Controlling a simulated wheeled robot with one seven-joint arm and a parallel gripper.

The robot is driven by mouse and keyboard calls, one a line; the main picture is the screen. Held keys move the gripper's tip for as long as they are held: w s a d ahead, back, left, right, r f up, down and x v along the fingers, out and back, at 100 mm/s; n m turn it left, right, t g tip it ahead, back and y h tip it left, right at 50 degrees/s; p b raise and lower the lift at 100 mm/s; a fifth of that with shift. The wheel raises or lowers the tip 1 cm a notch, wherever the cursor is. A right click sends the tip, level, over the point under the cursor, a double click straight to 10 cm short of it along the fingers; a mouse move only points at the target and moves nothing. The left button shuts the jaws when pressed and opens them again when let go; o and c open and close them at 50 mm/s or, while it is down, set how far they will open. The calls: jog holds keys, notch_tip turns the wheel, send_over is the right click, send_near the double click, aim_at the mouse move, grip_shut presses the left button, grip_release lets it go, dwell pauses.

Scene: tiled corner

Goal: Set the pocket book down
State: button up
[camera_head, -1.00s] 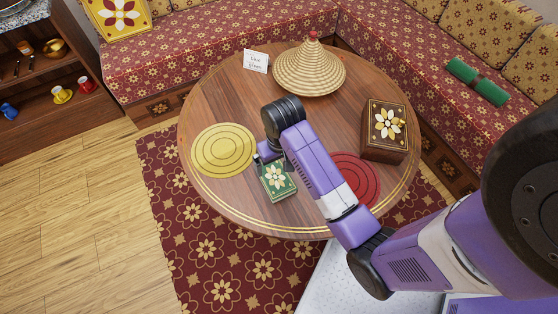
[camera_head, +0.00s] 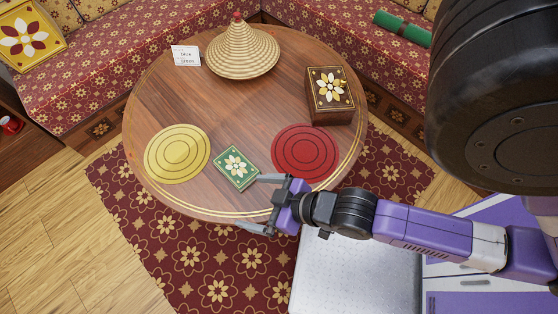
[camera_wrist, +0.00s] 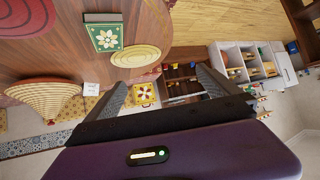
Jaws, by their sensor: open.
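The green pocket book (camera_head: 236,168) with a white flower on its cover lies flat on the round wooden table (camera_head: 165,105), between the yellow round mat (camera_head: 177,155) and the red round mat (camera_head: 305,152). It lies on bare wood near the table's front edge. My gripper (camera_head: 253,203) is open and empty at the front edge, to the right of and in front of the book. In the wrist view the book (camera_wrist: 105,38) shows beyond my open fingers (camera_wrist: 160,85), apart from them.
A woven cone-shaped lid (camera_head: 242,52) stands at the back of the table. A small sign (camera_head: 186,56) reading "blue" and "green" is left of it. A wooden box (camera_head: 331,97) with a flower is at the right. A green roll (camera_head: 402,29) lies on the bench.

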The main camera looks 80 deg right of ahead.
jog(key=s+a+r+n+t, duration=0.1)
jog(key=s+r+t, duration=0.1)
jog(key=r, duration=0.5)
jog(key=s+a+r+n+t+y, duration=0.1)
jog(key=s+r+t, duration=0.1)
jog(key=s+r, duration=0.2)
notch_tip(320, 180, up, 3)
jog(key=shift+a+y, duration=0.3)
jog(key=shift+a, duration=0.05)
